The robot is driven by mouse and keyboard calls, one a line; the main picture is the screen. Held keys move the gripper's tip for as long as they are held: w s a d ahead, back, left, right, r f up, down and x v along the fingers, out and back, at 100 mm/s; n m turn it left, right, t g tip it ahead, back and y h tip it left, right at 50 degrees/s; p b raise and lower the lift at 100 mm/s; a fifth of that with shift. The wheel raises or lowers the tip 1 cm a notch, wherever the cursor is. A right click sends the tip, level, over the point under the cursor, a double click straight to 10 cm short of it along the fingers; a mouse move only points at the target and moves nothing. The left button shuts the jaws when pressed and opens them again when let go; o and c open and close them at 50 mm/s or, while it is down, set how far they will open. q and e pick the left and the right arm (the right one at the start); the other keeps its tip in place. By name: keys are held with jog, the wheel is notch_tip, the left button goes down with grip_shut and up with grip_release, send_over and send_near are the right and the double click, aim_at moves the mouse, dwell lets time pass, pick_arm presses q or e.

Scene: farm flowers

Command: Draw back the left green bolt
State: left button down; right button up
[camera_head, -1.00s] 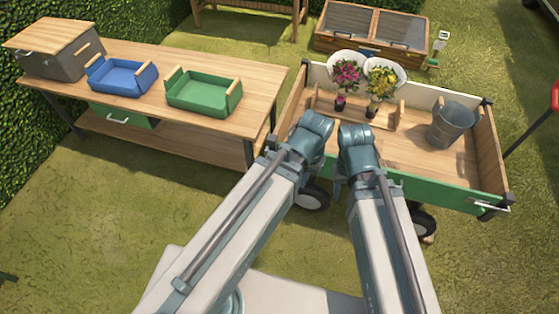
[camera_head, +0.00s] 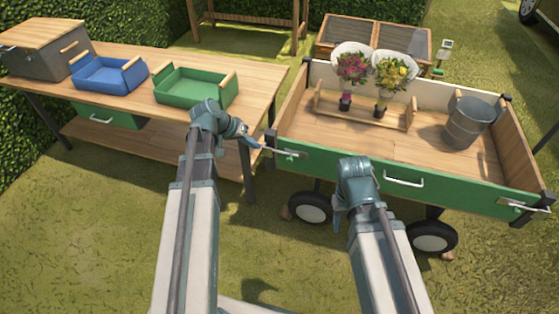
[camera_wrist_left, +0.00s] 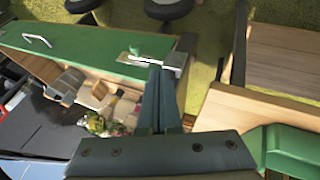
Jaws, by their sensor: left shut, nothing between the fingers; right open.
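The left bolt (camera_head: 284,152) is a metal slide at the left end of the cart's green front board (camera_head: 345,170). In the left wrist view the bolt (camera_wrist_left: 172,62) shows with a small green knob (camera_wrist_left: 135,51) on its plate. My left gripper (camera_head: 256,144) is beside the bolt's outer left end, with its fingers shut and empty. In the left wrist view the fingertips (camera_wrist_left: 159,70) overlap the bolt's end; I cannot tell whether they touch. My right gripper (camera_head: 345,222) is open and points down in front of the board; its fingertips are hard to see.
The cart holds a wooden flower rack (camera_head: 330,105) with potted flowers and a metal bucket (camera_head: 467,122). Another bolt (camera_head: 520,205) sits at the board's right end. The workbench (camera_head: 150,58) with blue and green trays stands close on the left.

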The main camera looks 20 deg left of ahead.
aim_at(290, 159)
pick_arm(q)
jog(key=b+x, duration=0.9)
jog(key=x, duration=0.1)
jog(key=shift+f, duration=0.4)
jog(key=shift+w+d, duration=0.1)
jog(key=shift+d, duration=0.9)
jog(key=shift+w+d, duration=0.15)
jog(key=shift+d, duration=0.85)
jog(key=d, duration=0.4)
jog(key=shift+s, duration=0.1)
jog(key=shift+r, duration=0.1)
